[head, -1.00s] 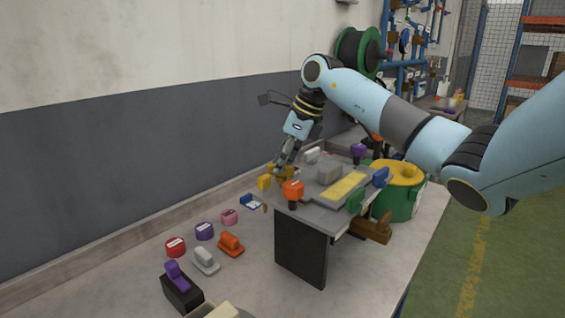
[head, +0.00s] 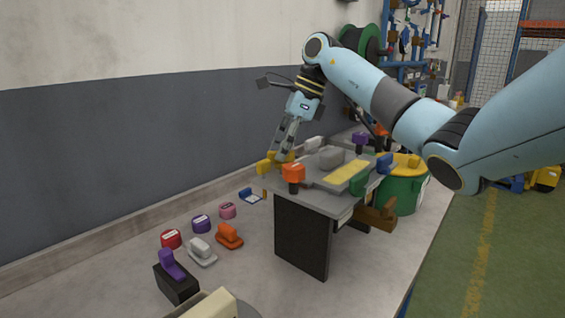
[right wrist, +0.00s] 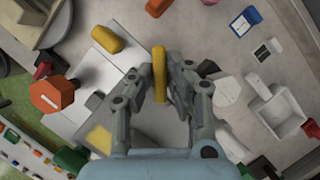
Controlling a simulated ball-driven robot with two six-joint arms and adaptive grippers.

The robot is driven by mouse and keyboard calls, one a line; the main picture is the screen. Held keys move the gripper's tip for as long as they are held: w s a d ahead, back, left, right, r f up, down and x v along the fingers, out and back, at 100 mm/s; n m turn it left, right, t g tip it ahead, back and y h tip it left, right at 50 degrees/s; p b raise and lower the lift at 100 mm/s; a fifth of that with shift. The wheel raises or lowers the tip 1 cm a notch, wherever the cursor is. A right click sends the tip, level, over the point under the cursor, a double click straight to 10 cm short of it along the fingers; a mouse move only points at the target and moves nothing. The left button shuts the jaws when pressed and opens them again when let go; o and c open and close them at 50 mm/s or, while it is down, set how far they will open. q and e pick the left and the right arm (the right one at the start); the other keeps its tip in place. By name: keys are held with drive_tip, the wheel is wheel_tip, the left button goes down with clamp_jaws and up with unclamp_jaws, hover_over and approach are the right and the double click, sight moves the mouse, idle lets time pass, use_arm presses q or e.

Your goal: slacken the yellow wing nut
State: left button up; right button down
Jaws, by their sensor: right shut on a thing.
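The yellow wing nut (head: 265,167) is at the far left corner of the small grey raised table (head: 325,207) in the head view. In the right wrist view the yellow wing nut (right wrist: 160,70) is a narrow upright bar between the fingertips. My right gripper (head: 278,154) comes down on it from above and is shut on it; it also shows in the right wrist view (right wrist: 160,90). The fingers hide part of the nut, and the stud under it cannot be seen. My left gripper is not in view.
An orange knob (head: 293,173) stands close by on the table's near corner. A yellow strip (head: 347,171), a blue knob (head: 385,163) and a green knob (head: 359,184) are to its right. Several small coloured parts lie on the bench at left. A green bin (head: 400,192) stands behind.

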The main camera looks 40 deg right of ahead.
drive_tip(key=shift+w+f+n+y+b, duration=0.15)
drive_tip(key=shift+n+y+b, duration=0.15)
drive_tip(key=shift+n+b, duration=0.55)
drive_tip(key=shift+r+n+g, duration=0.2)
drive_tip(key=shift+n+g, duration=0.4)
drive_tip(key=shift+n, duration=0.75)
drive_tip(key=shift+r+n+g+y+p, duration=0.2)
drive_tip(key=shift+n+g+y+p, duration=0.15)
drive_tip(key=shift+n+p, duration=0.4)
use_arm(q)
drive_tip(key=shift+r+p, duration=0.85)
drive_tip(key=shift+p, duration=0.5)
use_arm(e)
drive_tip(key=shift+f+n+g, duration=0.15)
drive_tip(key=shift+n+g, duration=0.4)
drive_tip(key=shift+n, duration=0.8)
drive_tip(key=shift+d, duration=0.1)
drive_tip(key=c, duration=1.3)
unclamp_jaws()
drive_tip(key=shift+f, duration=0.1)
